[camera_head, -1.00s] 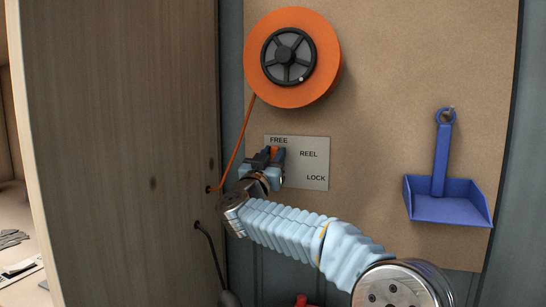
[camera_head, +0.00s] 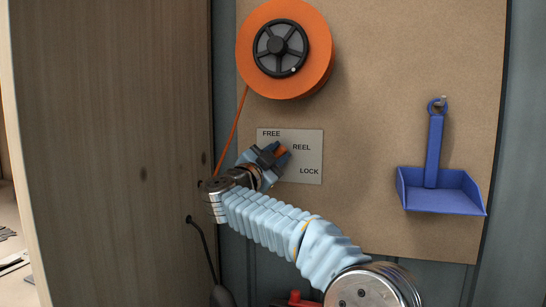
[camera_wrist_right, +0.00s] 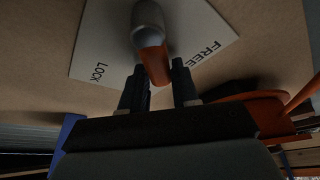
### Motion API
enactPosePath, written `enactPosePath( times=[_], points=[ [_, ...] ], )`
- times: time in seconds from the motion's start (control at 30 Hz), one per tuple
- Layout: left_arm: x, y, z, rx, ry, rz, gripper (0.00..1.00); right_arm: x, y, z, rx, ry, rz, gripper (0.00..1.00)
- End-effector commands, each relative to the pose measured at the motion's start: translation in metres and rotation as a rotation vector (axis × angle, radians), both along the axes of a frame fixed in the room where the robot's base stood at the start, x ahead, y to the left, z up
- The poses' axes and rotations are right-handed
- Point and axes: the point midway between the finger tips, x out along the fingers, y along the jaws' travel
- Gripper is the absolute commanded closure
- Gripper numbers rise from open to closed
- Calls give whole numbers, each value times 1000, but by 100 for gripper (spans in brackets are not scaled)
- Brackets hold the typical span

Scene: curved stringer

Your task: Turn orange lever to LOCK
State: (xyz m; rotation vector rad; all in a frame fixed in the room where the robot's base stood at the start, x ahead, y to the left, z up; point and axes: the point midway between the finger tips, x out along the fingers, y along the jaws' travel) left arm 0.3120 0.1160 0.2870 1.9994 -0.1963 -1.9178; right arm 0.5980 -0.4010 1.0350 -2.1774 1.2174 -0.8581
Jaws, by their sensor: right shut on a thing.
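The orange lever (camera_head: 281,151) is mounted on a light plate (camera_head: 311,168) marked FREE, REEL and LOCK, fixed to the brown board. My right gripper (camera_head: 275,156) is shut on the lever, its dark fingers on either side of it. In the right wrist view the lever (camera_wrist_right: 154,64) extends from a grey rounded pivot (camera_wrist_right: 147,22) to between my fingertips (camera_wrist_right: 160,83). Part of the lever is hidden by the gripper in the head view. My left gripper is not in view.
An orange reel (camera_head: 286,48) with a black hub hangs above the plate, its cord running down left to a wooden panel (camera_head: 115,150). A blue dustpan (camera_head: 439,187) hangs at the right. The board between plate and dustpan is clear.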

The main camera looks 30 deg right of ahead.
Motion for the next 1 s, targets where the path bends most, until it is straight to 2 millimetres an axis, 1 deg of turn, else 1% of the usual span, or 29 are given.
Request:
enactPosePath(
  times=[0.1, 0.6, 0.8, 1.0],
  points=[
    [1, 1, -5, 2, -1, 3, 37, -2, -2, -6, 72, -84, 0, 100],
    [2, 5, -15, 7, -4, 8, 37, -10, -9, -25, 369, -430, -1, 100],
    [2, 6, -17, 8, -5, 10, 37, -11, -10, -31, 456, -531, -1, 100],
    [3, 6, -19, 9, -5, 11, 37, -11, -10, -35, 513, -597, -2, 100]
  ],
)
